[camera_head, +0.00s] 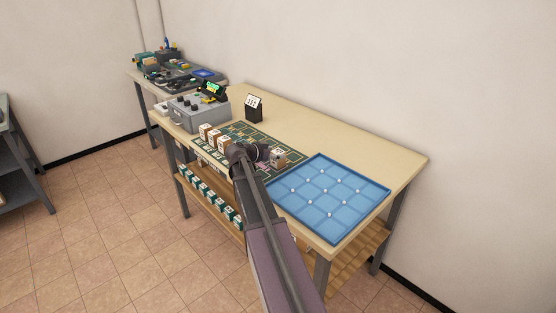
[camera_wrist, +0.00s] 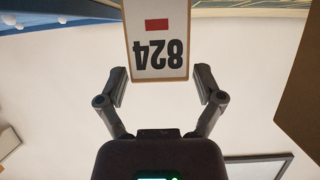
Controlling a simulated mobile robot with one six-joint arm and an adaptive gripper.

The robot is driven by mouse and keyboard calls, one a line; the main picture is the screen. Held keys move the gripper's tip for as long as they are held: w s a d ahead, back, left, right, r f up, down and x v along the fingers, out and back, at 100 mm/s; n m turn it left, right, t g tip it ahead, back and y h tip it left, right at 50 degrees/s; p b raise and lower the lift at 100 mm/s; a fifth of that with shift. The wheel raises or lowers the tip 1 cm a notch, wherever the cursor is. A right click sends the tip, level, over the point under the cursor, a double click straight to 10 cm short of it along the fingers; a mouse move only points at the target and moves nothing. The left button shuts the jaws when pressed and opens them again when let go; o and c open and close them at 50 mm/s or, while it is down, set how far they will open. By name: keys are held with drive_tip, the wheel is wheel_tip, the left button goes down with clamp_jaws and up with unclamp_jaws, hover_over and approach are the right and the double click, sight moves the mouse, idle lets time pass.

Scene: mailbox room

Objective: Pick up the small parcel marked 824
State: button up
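The small parcel marked 824 (camera_wrist: 160,35) shows at the top of the wrist view, with a white face, a red patch and the number upside down. My gripper (camera_wrist: 162,84) is open, its two fingers spread below and to either side of that face. The parcel's near edge reaches about the fingertips, and I see no clear grip on it. That parcel's number is too small to read there.
A green gridded mat (camera_head: 240,132) holds several small parcels (camera_head: 215,138) left of my gripper. A blue sectioned tray (camera_head: 330,192) lies to the right. A grey case (camera_head: 199,113) and a small black stand (camera_head: 254,107) are farther back. More boxes (camera_head: 208,197) line the lower shelf.

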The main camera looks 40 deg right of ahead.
drive_tip(key=c, duration=0.7)
drive_tip(key=shift+r, duration=0.15)
wheel_tip(320, 180, up, 4)
drive_tip(key=p, duration=0.3)
drive_tip(key=shift+f+p, duration=0.25)
drive_tip(key=shift+p, duration=0.15)
drive_tip(key=s+a+r+p, duration=0.1)
drive_tip(key=s+a, duration=0.8)
drive_tip(key=s, duration=0.3)
drive_tip(key=shift+s+a, duration=0.3)
drive_tip(key=shift+a, duration=0.1)
drive_tip(key=shift+r, duration=0.1)
